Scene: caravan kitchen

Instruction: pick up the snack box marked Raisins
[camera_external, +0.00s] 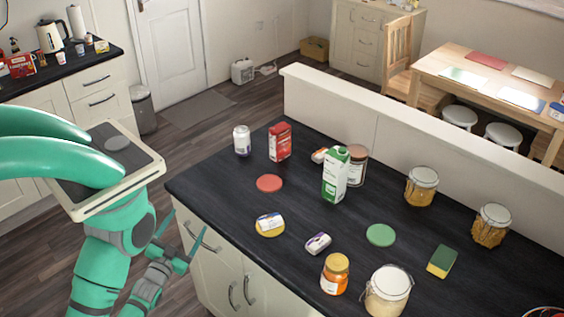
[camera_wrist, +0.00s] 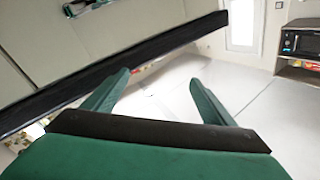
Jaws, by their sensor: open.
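No label can be read as Raisins, so I cannot tell which item is that snack box. Small label-bearing packs lie on the dark island counter (camera_external: 215,187): one on a yellow disc (camera_external: 270,221), one near the middle front (camera_external: 318,243), and one partly hidden behind the green-and-white carton (camera_external: 319,155). A taller red box (camera_external: 279,142) stands at the back left of the counter. My gripper (camera_external: 179,241) is open and empty, beside the counter's left end, apart from every item. In the wrist view its two fingers (camera_wrist: 160,80) are spread with nothing between them.
A white can (camera_external: 242,140), a green-and-white carton (camera_external: 336,174), an orange-lidded jar (camera_external: 335,273), glass jars (camera_external: 388,290) and a sponge (camera_external: 441,261) stand on the counter. A low white wall (camera_external: 400,130) runs behind it. The dark counter edge (camera_wrist: 110,68) crosses the wrist view.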

